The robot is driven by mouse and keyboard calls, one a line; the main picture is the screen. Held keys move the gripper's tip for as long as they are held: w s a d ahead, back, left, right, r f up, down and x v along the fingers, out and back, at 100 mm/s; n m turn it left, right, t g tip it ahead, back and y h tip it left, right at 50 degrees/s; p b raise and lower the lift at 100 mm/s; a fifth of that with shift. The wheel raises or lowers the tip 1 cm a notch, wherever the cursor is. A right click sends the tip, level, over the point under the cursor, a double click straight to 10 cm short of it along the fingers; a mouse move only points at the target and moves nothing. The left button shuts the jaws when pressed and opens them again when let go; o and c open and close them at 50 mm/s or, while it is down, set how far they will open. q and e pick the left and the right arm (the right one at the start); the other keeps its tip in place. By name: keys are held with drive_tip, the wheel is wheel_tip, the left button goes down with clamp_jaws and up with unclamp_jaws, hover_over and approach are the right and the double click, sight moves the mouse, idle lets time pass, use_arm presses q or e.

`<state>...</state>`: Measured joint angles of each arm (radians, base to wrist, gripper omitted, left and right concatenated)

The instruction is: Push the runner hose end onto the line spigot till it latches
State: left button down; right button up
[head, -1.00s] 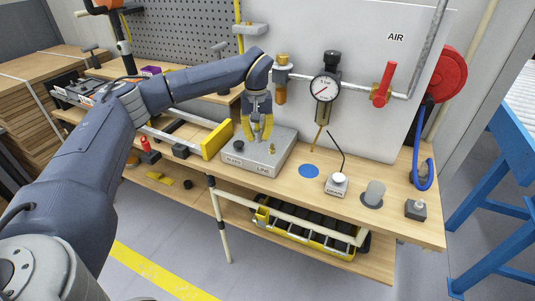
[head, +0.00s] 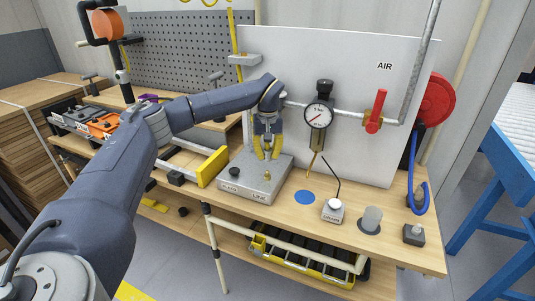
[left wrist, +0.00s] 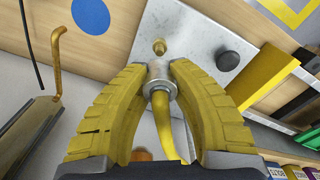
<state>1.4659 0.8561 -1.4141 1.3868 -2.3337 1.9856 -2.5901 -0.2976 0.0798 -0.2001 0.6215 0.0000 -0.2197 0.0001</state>
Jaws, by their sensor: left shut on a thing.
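My left gripper (head: 267,155) is above the grey metal block marked LINE (head: 284,171), its yellow fingers pointing down. In the left wrist view the gripper (left wrist: 158,82) is shut on the runner hose end (left wrist: 161,72), a silver collar with a yellow hose running back between the fingers. The brass line spigot (left wrist: 159,46) stands on the block just beyond the collar's mouth, with a visible gap. It also shows in the head view (head: 267,175), just below the fingertips. The hose end is mostly hidden by the fingers in the head view. My right gripper is out of view.
A black knob (head: 233,172) stands on the block's left part. A blue disc (head: 303,197) and a white drain unit (head: 333,210) sit to the right on the bench. A pressure gauge (head: 318,116) and red-handled valve (head: 374,112) are on the panel behind.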

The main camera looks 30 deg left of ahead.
sight(268, 171)
use_arm(q)
drive_tip(key=shift+f, duration=2)
drive_tip(key=shift+f, duration=1.65)
idle(0.4)
drive_tip(key=c, duration=1.2)
unclamp_jaws()
drive_tip(key=shift+o, duration=0.2)
